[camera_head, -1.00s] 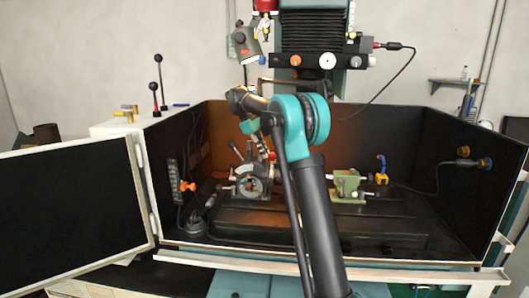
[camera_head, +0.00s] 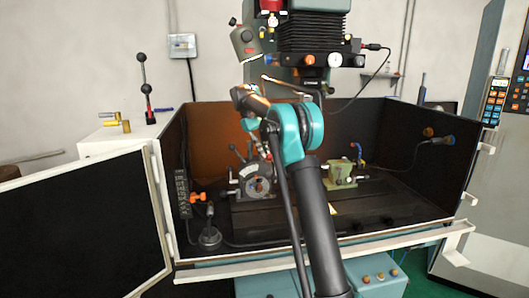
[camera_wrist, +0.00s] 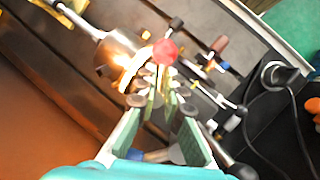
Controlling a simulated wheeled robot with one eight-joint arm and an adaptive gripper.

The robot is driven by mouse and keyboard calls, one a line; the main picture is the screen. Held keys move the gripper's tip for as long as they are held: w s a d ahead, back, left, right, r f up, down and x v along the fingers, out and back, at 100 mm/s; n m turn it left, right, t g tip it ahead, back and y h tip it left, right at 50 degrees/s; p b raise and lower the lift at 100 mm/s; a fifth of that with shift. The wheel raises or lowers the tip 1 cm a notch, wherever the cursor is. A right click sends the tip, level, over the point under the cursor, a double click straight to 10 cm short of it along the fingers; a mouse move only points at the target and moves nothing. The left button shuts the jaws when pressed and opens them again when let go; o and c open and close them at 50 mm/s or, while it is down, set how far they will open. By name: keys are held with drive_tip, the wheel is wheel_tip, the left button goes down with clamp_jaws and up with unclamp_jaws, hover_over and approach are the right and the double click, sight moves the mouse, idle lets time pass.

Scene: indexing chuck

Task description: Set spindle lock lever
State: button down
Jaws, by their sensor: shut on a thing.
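The indexing chuck (camera_head: 258,186) stands on the machine table, with dark levers (camera_head: 236,152) at its upper left. In the wrist view its bright metal body (camera_wrist: 112,58) lies just beyond my fingertips, at upper left. A red round knob (camera_wrist: 165,52) shows directly ahead of the tips. My gripper (camera_wrist: 162,88) has its green-padded fingers closed together at the tips, by the chuck's levers. It appears shut on the red-knobbed lever, but the contact point is blurred and partly hidden. In the head view my gripper (camera_head: 262,143) is small and partly covered by my arm.
A green tailstock (camera_head: 340,173) stands right of the chuck. Dark enclosure walls (camera_head: 430,155) surround the table, and the door (camera_head: 85,232) is open at the left. The machine head (camera_head: 310,60) hangs above. A cable (camera_wrist: 285,110) lies at the right in the wrist view.

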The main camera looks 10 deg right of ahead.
drive_tip(key=shift+a+m, duration=0.1)
drive_tip(key=shift+m, duration=0.5)
drive_tip(key=c, duration=1.6)
unclamp_jaws()
drive_tip(key=shift+a+r, duration=0.1)
drive_tip(key=shift+v, duration=3.65)
drive_tip(key=shift+w, duration=0.15)
drive_tip(key=shift+c, duration=0.6)
